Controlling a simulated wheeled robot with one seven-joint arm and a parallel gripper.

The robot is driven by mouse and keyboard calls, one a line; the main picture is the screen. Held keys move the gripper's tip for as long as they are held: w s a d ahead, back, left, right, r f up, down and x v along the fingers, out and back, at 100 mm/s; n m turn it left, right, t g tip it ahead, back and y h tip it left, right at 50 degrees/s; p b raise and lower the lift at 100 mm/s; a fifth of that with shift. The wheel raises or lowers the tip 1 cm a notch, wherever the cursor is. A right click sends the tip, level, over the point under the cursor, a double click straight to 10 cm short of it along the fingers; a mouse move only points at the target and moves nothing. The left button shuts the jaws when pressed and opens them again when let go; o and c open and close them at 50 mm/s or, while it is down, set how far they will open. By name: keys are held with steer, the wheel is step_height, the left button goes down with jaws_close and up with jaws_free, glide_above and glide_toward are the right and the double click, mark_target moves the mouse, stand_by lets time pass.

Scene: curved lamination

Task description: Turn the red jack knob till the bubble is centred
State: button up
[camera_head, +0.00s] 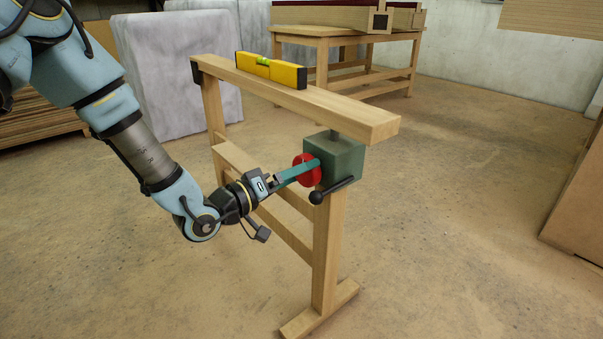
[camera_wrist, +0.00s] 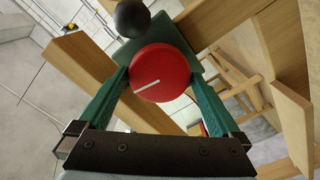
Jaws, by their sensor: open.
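The red jack knob (camera_head: 307,170) is on the left face of the green jack box (camera_head: 345,158), under the right end of the wooden beam (camera_head: 330,105). In the wrist view the round knob (camera_wrist: 160,72) has a white line across part of its face. My gripper (camera_head: 312,168) is open, with one green finger on each side of the knob; I cannot tell whether they touch it. The yellow spirit level (camera_head: 285,73) lies on top of the beam. Its green vial (camera_head: 263,61) is too small to show where the bubble sits.
A black-ended lever (camera_head: 318,197) sticks out from the jack box just below the knob; its ball also shows in the wrist view (camera_wrist: 132,18). The wooden trestle leg (camera_head: 326,250) stands beneath the box. A workbench (camera_head: 345,32) stands behind.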

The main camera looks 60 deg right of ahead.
steer(key=shift+s+d, duration=0.25)
steer(key=shift+d, duration=0.4)
steer(key=c, duration=1)
